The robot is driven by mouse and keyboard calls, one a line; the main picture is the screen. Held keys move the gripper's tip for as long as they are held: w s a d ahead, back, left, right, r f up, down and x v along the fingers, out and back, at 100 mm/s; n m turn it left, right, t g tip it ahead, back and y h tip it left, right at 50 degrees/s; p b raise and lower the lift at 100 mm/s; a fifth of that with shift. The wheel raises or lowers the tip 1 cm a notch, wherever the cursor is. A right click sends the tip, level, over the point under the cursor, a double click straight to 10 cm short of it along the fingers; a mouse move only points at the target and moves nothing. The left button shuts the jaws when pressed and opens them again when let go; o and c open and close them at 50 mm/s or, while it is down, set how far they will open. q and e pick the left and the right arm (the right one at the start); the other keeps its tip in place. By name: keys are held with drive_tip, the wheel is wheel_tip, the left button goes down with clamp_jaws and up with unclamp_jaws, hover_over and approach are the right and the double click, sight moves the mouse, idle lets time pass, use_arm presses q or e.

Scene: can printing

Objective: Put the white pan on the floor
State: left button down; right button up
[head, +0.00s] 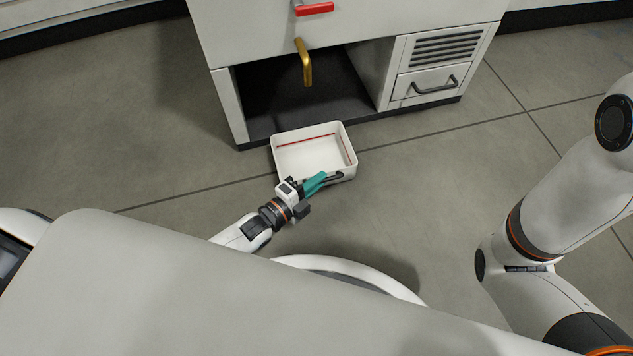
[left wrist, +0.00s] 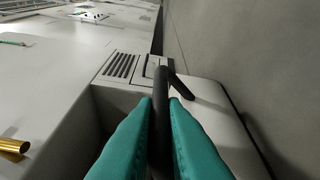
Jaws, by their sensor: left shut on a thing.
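The white pan (head: 309,157) is a shallow open rectangular tray with red lines inside, and it looks empty. It is just in front of the cabinet's open lower bay; whether it touches the floor (head: 400,220) I cannot tell. My left gripper (head: 318,181) has teal fingers and is at the pan's near side. In the left wrist view the fingers (left wrist: 160,125) are shut on the pan's dark handle, with the white pan wall (left wrist: 215,115) beside them. My right gripper is out of view; only part of my right arm shows.
The white cabinet (head: 240,38) stands behind the pan, with a dark open bay (head: 300,100), a brass spout (head: 304,62) above it and a vented drawer unit (head: 436,63) at the right. The tiled floor is clear left and right of the pan.

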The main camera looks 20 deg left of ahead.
use_arm(q)
drive_tip(key=c, duration=1.5)
unclamp_jaws()
drive_tip(key=shift+r, duration=0.1)
drive_tip(key=shift+s+a+p, duration=0.25)
drive_tip(key=shift+s+p, duration=0.05)
drive_tip(key=shift+p, duration=0.05)
drive_tip(key=p+v, duration=0.5)
drive_tip(key=v, duration=0.6)
drive_tip(key=shift+s, duration=0.15)
